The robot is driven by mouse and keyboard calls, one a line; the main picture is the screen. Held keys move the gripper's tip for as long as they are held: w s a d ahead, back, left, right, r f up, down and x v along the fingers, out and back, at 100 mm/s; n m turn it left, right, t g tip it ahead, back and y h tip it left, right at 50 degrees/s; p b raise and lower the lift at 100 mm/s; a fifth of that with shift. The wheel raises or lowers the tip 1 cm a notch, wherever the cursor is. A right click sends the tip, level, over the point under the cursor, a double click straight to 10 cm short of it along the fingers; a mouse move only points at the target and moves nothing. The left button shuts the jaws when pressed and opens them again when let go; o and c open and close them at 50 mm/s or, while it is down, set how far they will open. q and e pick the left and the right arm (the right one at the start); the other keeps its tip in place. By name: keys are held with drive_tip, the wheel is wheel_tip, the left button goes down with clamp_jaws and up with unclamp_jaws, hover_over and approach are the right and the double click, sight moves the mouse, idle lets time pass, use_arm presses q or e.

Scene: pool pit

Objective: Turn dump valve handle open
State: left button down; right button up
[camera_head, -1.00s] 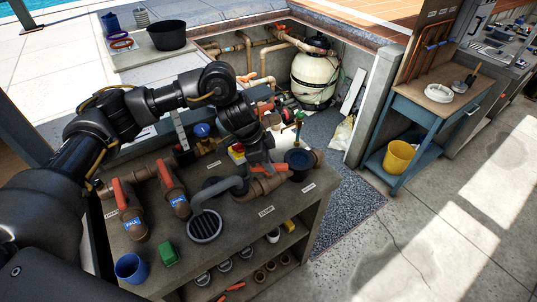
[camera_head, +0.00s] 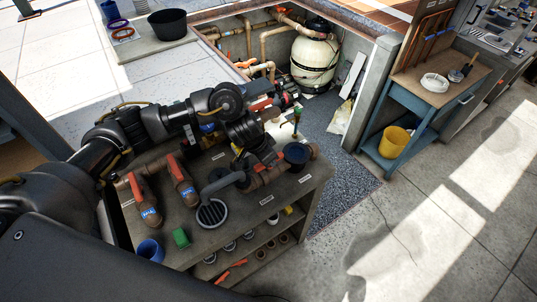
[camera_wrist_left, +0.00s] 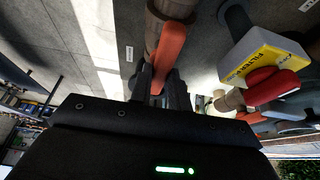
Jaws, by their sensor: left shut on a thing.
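In the head view my left gripper (camera_head: 262,160) points down over the pipe and hides most of the handle. My right gripper is not in view.
Two valves with orange handles (camera_head: 138,188) (camera_head: 178,172) stand left of the grate. A green block (camera_head: 181,238) and a blue cup (camera_head: 150,250) are at the front.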

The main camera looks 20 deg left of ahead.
use_arm(q)
drive_tip(key=shift+s+f, duration=0.1)
drive_tip(key=shift+f, duration=0.05)
drive_tip(key=c, duration=1.3)
unclamp_jaws()
drive_tip(key=v, duration=1.1)
drive_tip(key=shift+f, duration=0.1)
